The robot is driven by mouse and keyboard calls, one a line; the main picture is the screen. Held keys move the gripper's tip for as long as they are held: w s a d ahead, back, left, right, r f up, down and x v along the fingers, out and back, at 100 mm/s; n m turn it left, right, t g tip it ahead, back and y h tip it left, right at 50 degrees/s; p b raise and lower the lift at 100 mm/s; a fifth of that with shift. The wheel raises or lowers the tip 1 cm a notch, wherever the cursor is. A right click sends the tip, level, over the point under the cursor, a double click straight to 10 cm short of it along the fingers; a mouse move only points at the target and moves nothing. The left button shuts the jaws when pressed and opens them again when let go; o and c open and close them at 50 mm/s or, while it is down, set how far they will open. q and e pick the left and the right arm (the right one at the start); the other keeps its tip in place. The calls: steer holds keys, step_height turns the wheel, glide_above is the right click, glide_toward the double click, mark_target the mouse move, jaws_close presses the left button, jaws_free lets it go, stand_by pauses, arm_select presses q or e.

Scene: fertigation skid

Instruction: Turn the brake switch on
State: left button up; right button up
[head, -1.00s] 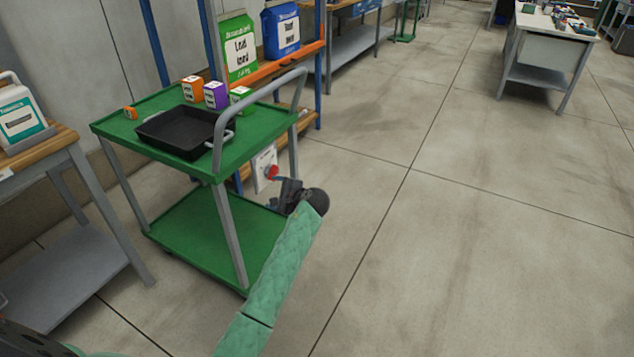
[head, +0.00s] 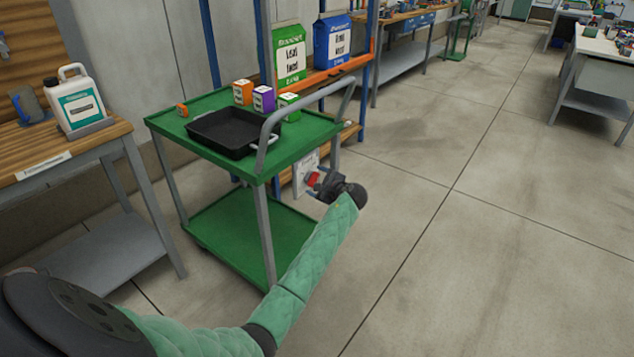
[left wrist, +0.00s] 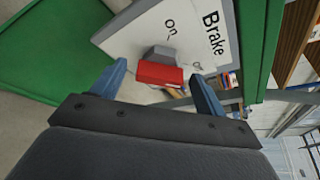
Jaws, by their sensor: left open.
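The brake switch is a red-tipped lever (left wrist: 160,74) on a white plate (left wrist: 130,38) marked "Brake", "ON" and a partly hidden "OF" label. The plate is mounted at the side of the green cart (head: 296,158) and also shows small in the head view (head: 304,172). My left gripper (head: 317,184) is at the plate. In the left wrist view its two blue fingers (left wrist: 158,86) are open, one on each side of the red lever, which lies between them near the tips. I cannot tell whether either finger touches it. My right gripper is not in view.
On the cart's top are a black tray (head: 226,148), small boxes (head: 264,99) and a grey handle (head: 262,150). A wooden bench (head: 115,133) with a white jug (head: 80,105) stands left. Shelving with bags (head: 290,58) is behind. The floor to the right is clear.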

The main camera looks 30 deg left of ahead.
arm_select(q)
steer(key=shift+a, duration=0.15)
steer(key=c, duration=1)
steer(key=shift+o, duration=0.2)
